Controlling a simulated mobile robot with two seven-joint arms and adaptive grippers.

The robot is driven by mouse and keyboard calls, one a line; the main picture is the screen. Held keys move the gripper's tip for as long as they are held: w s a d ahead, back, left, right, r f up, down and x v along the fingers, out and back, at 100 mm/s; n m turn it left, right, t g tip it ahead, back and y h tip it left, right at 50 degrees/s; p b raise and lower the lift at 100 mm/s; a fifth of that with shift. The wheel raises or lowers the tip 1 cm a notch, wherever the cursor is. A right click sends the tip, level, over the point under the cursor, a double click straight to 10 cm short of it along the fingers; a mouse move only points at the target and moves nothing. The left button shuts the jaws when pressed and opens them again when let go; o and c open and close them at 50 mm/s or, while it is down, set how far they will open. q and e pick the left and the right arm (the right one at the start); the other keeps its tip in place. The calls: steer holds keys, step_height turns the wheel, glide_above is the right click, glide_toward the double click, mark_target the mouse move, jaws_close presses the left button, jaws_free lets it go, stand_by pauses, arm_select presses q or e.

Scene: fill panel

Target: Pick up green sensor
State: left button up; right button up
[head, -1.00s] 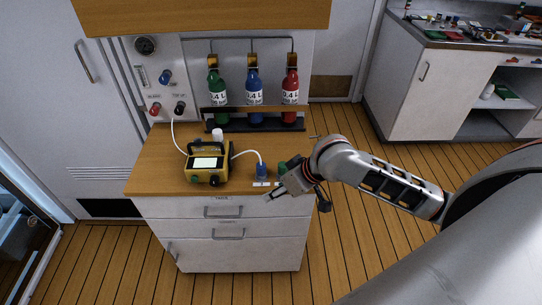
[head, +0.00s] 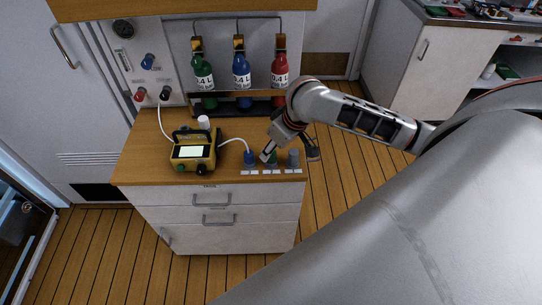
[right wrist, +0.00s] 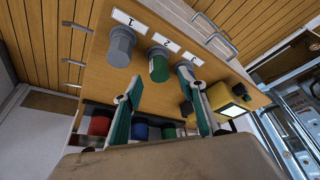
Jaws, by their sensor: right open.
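The green sensor (head: 273,161) stands on the wooden cabinet top, in the middle of a short row at the front right. In the right wrist view, the green sensor (right wrist: 160,64) stands upright, beyond and roughly between the open fingertips. My right gripper (head: 268,151) is open just above it and partly covers it in the head view. In the right wrist view, my gripper's fingers (right wrist: 157,86) are apart with nothing held. I cannot tell whether a finger touches the sensor. My left gripper is not in view.
A grey sensor (head: 293,157) stands to the right of the green one. A blue sensor (head: 249,157), cabled to a yellow instrument (head: 194,152), stands to the left. White labels (head: 270,172) lie in front. Green, blue and red bottles (head: 242,76) stand at the back.

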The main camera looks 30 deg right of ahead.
mark_target(271, 158)
steer(key=x, duration=0.3)
steer(key=shift+f, duration=0.15)
steer(key=shift+s, duration=0.1)
steer(key=c, duration=1.1)
